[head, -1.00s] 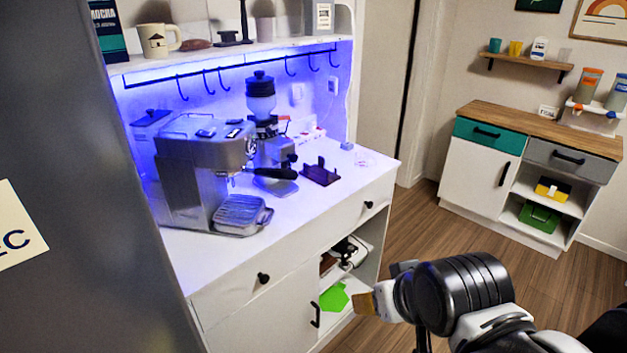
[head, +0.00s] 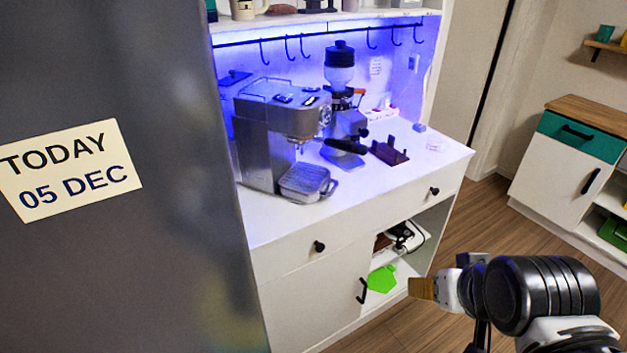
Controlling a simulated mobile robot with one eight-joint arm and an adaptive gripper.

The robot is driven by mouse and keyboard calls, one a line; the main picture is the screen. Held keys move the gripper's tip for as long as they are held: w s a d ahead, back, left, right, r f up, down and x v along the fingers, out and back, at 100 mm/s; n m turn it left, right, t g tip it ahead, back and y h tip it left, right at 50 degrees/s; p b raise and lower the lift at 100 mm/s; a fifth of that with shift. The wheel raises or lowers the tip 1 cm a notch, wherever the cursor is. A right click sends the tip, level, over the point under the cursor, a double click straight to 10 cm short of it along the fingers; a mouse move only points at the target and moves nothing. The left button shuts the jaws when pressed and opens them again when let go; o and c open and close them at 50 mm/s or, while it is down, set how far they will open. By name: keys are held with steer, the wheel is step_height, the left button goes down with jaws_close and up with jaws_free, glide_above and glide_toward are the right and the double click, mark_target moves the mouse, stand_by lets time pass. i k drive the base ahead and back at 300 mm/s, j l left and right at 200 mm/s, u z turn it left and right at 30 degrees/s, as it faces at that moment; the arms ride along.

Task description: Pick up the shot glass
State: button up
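A small clear, glass-like object (head: 436,144) stands near the right end of the white cabinet top. It is faint and small, and I cannot tell for sure that it is the shot glass. My gripper (head: 424,289) is at the lower right, in front of the cabinet's open shelf and below the countertop. It appears well apart from the clear object. Only a tan finger pad and part of its body show, so its opening is hidden.
A silver espresso machine (head: 268,140), a grinder (head: 341,95) and a dark brown stand (head: 389,151) are on the countertop. Hooks and a shelf (head: 300,22) hang above. A grey panel (head: 120,270) fills the left. Wood floor (head: 470,225) is open at right.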

mark_target(434, 142)
steer(key=i+l, duration=0.15)
steer(key=l, duration=0.25)
steer(key=i+l, duration=0.15)
steer(key=l, duration=0.25)
steer(key=i+l, duration=0.15)
steer(key=l, duration=0.2)
steer(key=i+l, duration=0.15)
steer(key=l, duration=0.25)
steer(key=i+l, duration=0.2)
steer(key=l, duration=0.2)
steer(key=i+l, duration=0.15)
steer(key=l, duration=0.25)
